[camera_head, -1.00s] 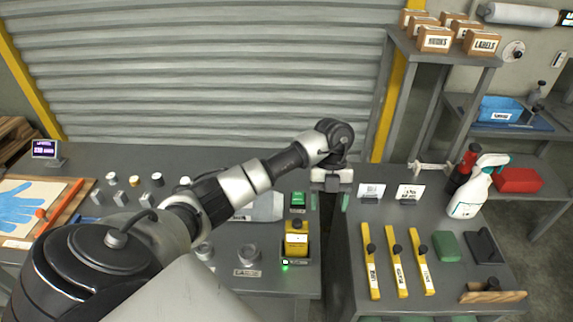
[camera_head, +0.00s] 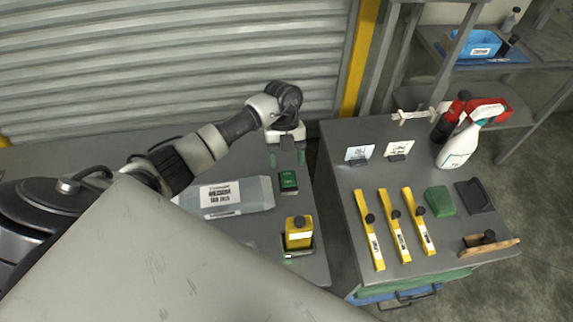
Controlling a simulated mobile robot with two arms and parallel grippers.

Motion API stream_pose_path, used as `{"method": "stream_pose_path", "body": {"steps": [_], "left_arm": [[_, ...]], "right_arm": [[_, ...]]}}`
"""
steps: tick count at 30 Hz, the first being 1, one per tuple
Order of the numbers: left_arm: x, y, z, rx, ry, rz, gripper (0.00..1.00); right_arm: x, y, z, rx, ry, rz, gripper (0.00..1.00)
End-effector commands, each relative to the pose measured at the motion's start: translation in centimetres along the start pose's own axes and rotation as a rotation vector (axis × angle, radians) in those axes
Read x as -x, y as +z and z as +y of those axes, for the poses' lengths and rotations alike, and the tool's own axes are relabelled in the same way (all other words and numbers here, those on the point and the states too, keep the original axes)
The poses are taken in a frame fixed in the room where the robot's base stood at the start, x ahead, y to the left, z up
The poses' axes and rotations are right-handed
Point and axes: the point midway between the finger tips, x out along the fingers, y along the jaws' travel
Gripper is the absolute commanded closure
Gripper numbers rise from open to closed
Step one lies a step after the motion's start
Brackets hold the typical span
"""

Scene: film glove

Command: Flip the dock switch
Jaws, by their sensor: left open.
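A small green unit (camera_head: 288,182), possibly the switch, sits on the grey bench near its right edge. A yellow block with a dark knob (camera_head: 299,234) stands in a dark dock (camera_head: 303,251) nearer to me; I cannot make out a separate lever on it. My left gripper (camera_head: 287,158) is above the far part of the bench, just beyond the green unit. Its fingers are apart, with nothing visible between them, and it looks clear of the green unit. My right gripper is out of view.
A clear pouch with a label (camera_head: 225,197) lies left of the green unit. Across a gap, the right table (camera_head: 340,150) holds several yellow bars (camera_head: 394,230), cards, a green block (camera_head: 440,200) and a spray bottle (camera_head: 458,145). A shutter stands behind.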

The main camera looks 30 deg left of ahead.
Motion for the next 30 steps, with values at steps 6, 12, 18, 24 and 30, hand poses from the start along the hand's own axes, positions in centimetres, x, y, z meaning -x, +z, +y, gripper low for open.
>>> {"method": "stream_pose_path", "body": {"steps": [6,12,18,24,30], "left_arm": [[-3.0,-0.1,0.0,0.001,0.000,0.002,0.36],[-3.9,0.0,0.0,-0.001,0.000,0.000,0.36],[-3.9,0.0,0.0,0.000,0.000,0.000,0.36],[-3.9,0.0,0.0,0.000,0.000,-0.001,0.65],[-3.8,0.0,0.0,0.000,0.000,-0.004,0.85]], "right_arm": [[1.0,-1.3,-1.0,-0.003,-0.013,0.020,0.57],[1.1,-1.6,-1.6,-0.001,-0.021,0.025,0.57],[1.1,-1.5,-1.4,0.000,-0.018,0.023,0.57],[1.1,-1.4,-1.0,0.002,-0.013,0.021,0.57],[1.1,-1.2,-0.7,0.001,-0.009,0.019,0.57]]}}
